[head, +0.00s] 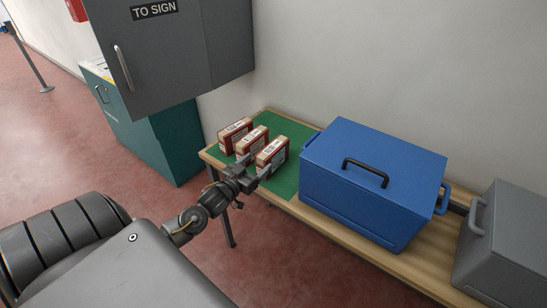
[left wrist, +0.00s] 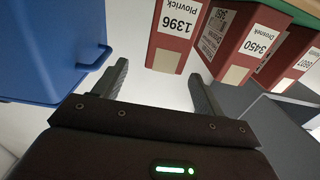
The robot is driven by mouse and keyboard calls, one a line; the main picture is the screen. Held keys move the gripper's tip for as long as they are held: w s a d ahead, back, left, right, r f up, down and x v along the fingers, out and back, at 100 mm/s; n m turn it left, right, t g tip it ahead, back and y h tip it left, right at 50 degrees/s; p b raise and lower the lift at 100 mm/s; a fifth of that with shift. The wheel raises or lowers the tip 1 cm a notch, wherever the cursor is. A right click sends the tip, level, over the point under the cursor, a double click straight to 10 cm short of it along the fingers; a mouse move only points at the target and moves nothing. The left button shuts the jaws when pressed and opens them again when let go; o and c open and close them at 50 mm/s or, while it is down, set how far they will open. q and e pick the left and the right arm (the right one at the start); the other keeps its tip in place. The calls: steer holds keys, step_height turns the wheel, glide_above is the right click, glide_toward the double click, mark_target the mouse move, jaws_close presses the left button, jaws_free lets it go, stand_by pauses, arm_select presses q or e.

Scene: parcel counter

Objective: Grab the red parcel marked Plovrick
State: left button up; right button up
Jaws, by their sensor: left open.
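Three red-and-tan parcels stand in a row on a green mat (head: 286,187). In the left wrist view, which is upside down, the red parcel marked Plovrick (left wrist: 169,51) has 1396 on its label and stands nearest the blue box. It is the rightmost parcel in the head view (head: 275,155). My left gripper (head: 258,168) is open and empty, facing this parcel's near end. In the left wrist view its fingertips (left wrist: 159,72) are spread before the parcel's lower end; contact cannot be told. My right gripper is not in view.
The middle parcel (left wrist: 240,55) reads 3450 Drosnek; a third parcel (head: 233,135) stands beyond it. A blue lidded box (head: 345,195) stands close on the right. A grey case (head: 505,245) is farther right. A grey TO SIGN cabinet (head: 175,60) hangs at upper left.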

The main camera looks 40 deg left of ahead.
mark_target(269, 150)
arm_select(q)
steer(key=shift+w+f, duration=0.1)
steer(key=shift+w, duration=1.4)
steer(key=w, duration=0.1)
steer(key=w+p, duration=0.1)
steer(key=w, duration=0.2)
steer(key=shift+w+a+p, duration=0.4)
steer(key=shift+w, duration=0.2)
steer(key=shift+s, duration=0.1)
steer(key=shift+c, duration=0.3)
steer(key=c, duration=1.2)
